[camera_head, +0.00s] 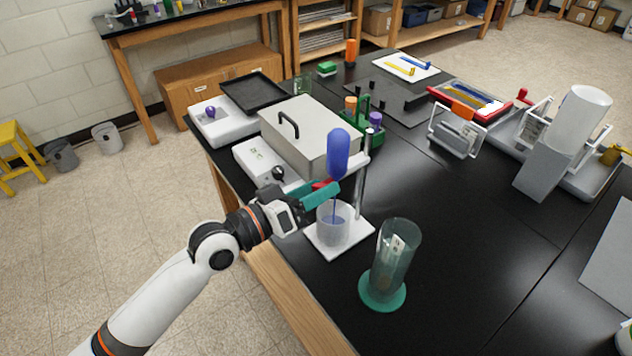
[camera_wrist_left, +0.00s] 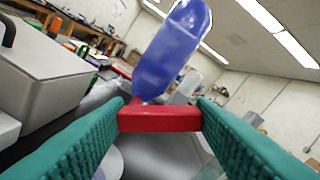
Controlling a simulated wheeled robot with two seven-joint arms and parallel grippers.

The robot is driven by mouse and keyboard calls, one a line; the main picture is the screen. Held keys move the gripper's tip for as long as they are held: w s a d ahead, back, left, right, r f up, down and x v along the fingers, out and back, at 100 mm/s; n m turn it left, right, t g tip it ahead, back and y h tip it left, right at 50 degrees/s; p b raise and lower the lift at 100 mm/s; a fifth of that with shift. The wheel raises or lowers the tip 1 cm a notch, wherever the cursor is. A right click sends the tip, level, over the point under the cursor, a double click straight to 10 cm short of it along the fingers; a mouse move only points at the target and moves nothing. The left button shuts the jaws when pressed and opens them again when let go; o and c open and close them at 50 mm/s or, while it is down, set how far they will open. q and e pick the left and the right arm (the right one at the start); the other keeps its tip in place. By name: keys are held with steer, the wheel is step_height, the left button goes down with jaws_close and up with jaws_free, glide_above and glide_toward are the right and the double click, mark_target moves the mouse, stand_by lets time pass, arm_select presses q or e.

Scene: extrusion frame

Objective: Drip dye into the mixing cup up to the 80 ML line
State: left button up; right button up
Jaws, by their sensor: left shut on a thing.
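A blue dye reservoir (camera_head: 338,153) hangs upright on a stand above the mixing cup (camera_head: 333,232). It also shows in the wrist view (camera_wrist_left: 172,50). My left gripper (camera_head: 322,190) has teal fingers on either side of the red tap handle (camera_wrist_left: 160,118) just below the reservoir, and is shut on it. A thin blue line runs from under the tap down into the cup. The cup is translucent, stands on the white stand base (camera_head: 352,238), and holds bluish liquid. The line marks are too small to read. My right gripper is not in view.
A clear cylinder with a green base (camera_head: 383,292) stands right of the stand, near the front. A grey lidded box (camera_head: 310,125) and a white device (camera_head: 262,158) are behind my gripper.

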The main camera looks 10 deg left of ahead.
arm_select(q)
steer(key=n+p, duration=0.1)
steer(key=n, duration=0.2)
steer(key=shift+w+a+r+p, duration=0.15)
steer(key=shift+r+p, duration=0.25)
steer(key=n, duration=0.1)
steer(key=n+p, duration=0.1)
steer(key=shift+w+a+r+n, duration=0.1)
steer(key=shift+w+a+n, duration=0.1)
steer(key=shift+n, duration=0.1)
steer(key=n, duration=0.1)
steer(key=n+p, duration=0.1)
steer(key=shift+w+a+n, duration=0.15)
steer(key=shift+n, duration=0.15)
steer(key=shift+w+a+n+p, duration=0.1)
steer(key=shift+n+p, duration=0.2)
steer(key=shift+n, duration=0.4)
steer(key=shift+w+a+n+p, duration=0.1)
steer(key=shift+n+p, duration=0.2)
steer(key=shift+n, duration=0.4)
steer(key=o, duration=1)
